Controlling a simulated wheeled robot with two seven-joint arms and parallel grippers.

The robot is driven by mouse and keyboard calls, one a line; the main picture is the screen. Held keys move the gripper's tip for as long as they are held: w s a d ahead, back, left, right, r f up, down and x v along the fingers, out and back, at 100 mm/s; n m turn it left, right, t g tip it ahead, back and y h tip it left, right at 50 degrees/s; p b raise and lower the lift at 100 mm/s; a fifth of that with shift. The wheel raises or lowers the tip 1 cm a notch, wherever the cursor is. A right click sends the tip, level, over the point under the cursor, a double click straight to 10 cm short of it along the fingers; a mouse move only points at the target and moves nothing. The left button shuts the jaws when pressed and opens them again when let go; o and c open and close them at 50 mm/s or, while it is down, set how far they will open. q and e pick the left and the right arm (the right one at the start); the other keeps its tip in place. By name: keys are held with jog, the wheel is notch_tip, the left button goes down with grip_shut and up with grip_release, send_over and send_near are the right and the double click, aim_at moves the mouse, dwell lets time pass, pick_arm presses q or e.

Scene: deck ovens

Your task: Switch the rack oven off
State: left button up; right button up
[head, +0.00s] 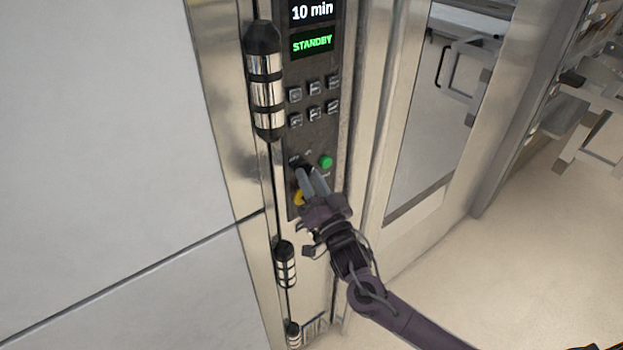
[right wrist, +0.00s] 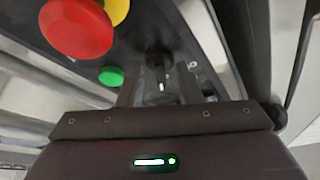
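The rack oven's dark control panel (head: 314,135) stands upright in the head view. Its display (head: 313,42) reads "10 min" and "STANDBY". A green button (head: 326,161) is low on the panel and also shows in the right wrist view (right wrist: 111,76). A black rotary switch (right wrist: 160,78) with a light mark shows in the right wrist view, beyond and between the fingertips. My right gripper (head: 306,172) is at the lower panel, its fingers apart around the line of the switch. I cannot tell whether they touch it. My left gripper is not in view.
A red stop button (right wrist: 76,27) on a yellow base (right wrist: 117,10) is close by the gripper. Several small buttons (head: 314,100) sit above. A steel hinge (head: 266,90) juts out left of the panel. A glazed oven door (head: 430,110) is to the right, with open floor beyond.

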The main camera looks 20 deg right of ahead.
jog(key=shift+c, duration=0.4)
grip_shut()
